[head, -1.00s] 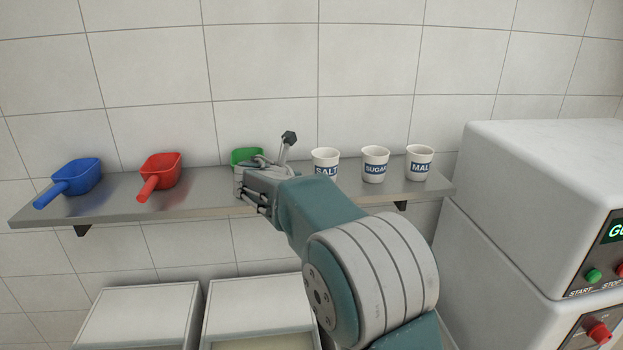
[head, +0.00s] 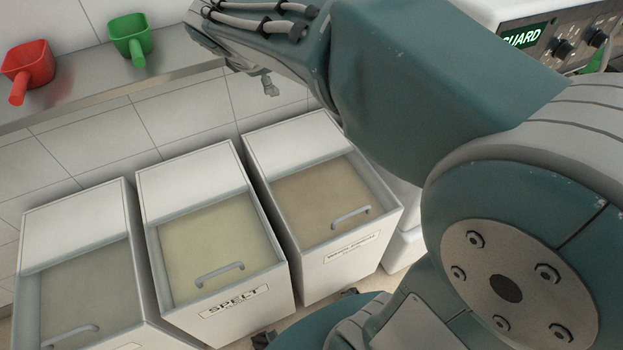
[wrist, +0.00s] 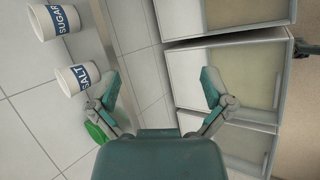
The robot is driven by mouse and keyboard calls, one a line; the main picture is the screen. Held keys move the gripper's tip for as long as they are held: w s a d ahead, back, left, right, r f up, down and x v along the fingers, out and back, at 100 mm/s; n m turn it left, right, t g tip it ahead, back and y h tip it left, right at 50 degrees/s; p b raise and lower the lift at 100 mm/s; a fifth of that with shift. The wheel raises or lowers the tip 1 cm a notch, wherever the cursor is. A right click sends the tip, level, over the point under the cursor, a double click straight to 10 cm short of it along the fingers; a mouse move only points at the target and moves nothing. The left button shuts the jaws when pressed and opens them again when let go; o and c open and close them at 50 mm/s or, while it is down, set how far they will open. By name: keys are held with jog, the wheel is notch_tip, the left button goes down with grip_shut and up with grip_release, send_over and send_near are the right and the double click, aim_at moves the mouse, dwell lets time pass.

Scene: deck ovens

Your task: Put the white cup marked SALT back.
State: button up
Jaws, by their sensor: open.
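The white cup marked SALT (wrist: 75,79) shows at the left of the wrist view, its blue label turned sideways by the camera's angle. The white SUGAR cup (wrist: 56,21) is next to it, near the upper left corner. My gripper (wrist: 160,75) is open with nothing between its fingers. The SALT cup lies just outside its left finger; whether they touch I cannot tell. In the head view my arm covers the part of the shelf where the cups were, and no cup shows there.
The green scoop (head: 130,38) and red scoop (head: 28,68) sit on the metal shelf (head: 95,82). Below stand lidded bins, one marked SPELT (head: 190,170), with another bin (head: 265,150) to its right. A machine with a control panel (head: 550,42) is at the upper right.

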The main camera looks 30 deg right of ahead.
jog(key=s+a+f+m+y, duration=0.1)
jog(key=s+f+m+y, duration=0.1)
jog(key=s+m, duration=0.5)
jog(key=s+a+f+m+y, duration=0.1)
jog(key=s+f+m+y, duration=0.2)
jog(key=s, duration=1.1)
notch_tip(320, 180, down, 2)
jog(key=m, duration=0.4)
jog(key=shift+a+g, duration=0.15)
jog(key=shift+g, duration=0.15)
jog(key=c, duration=0.6)
jog(key=shift+s, duration=0.1)
